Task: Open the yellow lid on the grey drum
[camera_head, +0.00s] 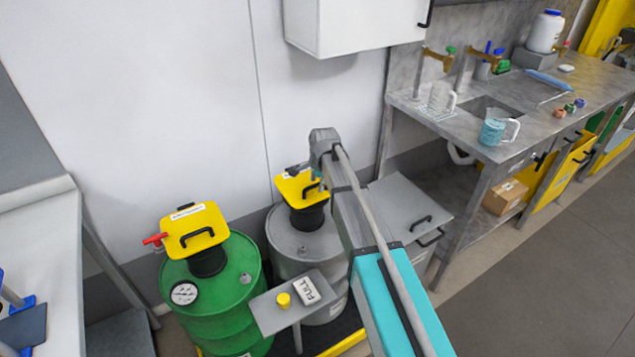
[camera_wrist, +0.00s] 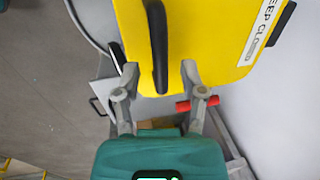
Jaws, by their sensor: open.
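The grey drum (camera_head: 300,243) stands right of a green drum, with a yellow lid (camera_head: 292,190) over its black neck (camera_head: 308,216). The lid looks closed in the head view. In the wrist view the yellow lid (camera_wrist: 208,35) fills the top, with a black bar handle (camera_wrist: 158,45) and a white label partly cut off. My gripper (camera_wrist: 158,72) is open, its two grey fingertips on either side of the handle's lower end. Whether they touch it I cannot tell. In the head view my arm and gripper (camera_head: 304,170) hide part of the lid.
The green drum (camera_head: 210,290) has its own yellow lid (camera_head: 195,230), a gauge and a red lever. A small grey stand (camera_head: 268,312) with a FULL sign (camera_head: 307,291) and yellow button is in front. A grey bin (camera_head: 408,205) stands right; a wall is close behind.

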